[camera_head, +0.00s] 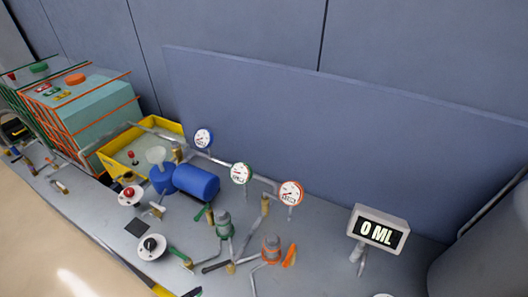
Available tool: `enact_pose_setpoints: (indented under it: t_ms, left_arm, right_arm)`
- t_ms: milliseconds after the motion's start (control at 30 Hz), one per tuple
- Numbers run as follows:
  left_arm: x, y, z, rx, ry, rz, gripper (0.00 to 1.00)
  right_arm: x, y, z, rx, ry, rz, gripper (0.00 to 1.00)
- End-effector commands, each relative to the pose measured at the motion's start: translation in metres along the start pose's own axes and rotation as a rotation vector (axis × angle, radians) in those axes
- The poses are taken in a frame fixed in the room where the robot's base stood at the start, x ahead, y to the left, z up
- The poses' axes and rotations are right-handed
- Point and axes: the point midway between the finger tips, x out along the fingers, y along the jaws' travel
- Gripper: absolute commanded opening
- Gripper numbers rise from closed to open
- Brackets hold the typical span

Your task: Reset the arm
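Neither of my grippers shows in the head view. The coolant-fill bench (325,240) runs across the picture. A blue cylindrical tank (197,181) lies on it, left of centre, with a pale funnel-like piece (156,155) beside it. A white display (378,232) reads "0 ML" at the right. Three round gauges stand behind the pipes: blue-rimmed (203,138), green-rimmed (240,173) and red-rimmed (291,193).
Boxes in orange (97,105) and green frames fill the left. A red knob (129,192), a black knob (150,244), valves and pipes crowd the front. A blue-grey panel (340,130) closes the back.

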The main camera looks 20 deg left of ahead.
Motion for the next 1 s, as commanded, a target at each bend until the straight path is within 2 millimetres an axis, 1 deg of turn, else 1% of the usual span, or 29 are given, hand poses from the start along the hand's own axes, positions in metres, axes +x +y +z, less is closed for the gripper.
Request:
enact_pose_setpoints:
  t_ms: [33,133,233,300,333,367,400,467,600,700,833,900,1000]
  left_arm:
    - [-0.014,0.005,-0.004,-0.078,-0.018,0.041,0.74]
    - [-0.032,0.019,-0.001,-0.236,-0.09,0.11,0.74]
    - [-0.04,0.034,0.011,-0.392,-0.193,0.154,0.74]
    - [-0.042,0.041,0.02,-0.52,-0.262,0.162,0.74]
    - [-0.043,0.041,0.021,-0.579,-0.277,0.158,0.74]
    - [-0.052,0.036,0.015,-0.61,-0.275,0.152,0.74]
    - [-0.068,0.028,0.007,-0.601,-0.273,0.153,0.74]
    - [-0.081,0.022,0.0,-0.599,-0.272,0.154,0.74]
    - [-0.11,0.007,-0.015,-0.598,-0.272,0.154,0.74]
    - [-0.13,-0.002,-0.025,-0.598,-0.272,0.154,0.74]
    - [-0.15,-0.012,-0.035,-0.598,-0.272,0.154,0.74]
    - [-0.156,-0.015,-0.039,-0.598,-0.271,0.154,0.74]
    - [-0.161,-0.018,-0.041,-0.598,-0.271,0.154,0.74]
  right_arm:
    - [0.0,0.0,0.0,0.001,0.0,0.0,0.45]
    - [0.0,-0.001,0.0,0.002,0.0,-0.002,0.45]
    - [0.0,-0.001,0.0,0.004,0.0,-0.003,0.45]
    - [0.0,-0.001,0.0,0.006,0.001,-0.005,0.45]
    - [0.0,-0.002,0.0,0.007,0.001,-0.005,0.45]
    - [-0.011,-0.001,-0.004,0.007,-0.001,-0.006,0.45]
    - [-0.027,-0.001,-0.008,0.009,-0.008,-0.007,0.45]
    - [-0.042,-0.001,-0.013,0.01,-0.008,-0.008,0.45]
    - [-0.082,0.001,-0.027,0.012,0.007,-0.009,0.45]
    - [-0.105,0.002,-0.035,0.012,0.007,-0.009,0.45]
    - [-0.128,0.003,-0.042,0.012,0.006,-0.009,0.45]
    - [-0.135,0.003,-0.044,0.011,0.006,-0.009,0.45]
    - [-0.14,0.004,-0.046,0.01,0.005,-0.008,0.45]
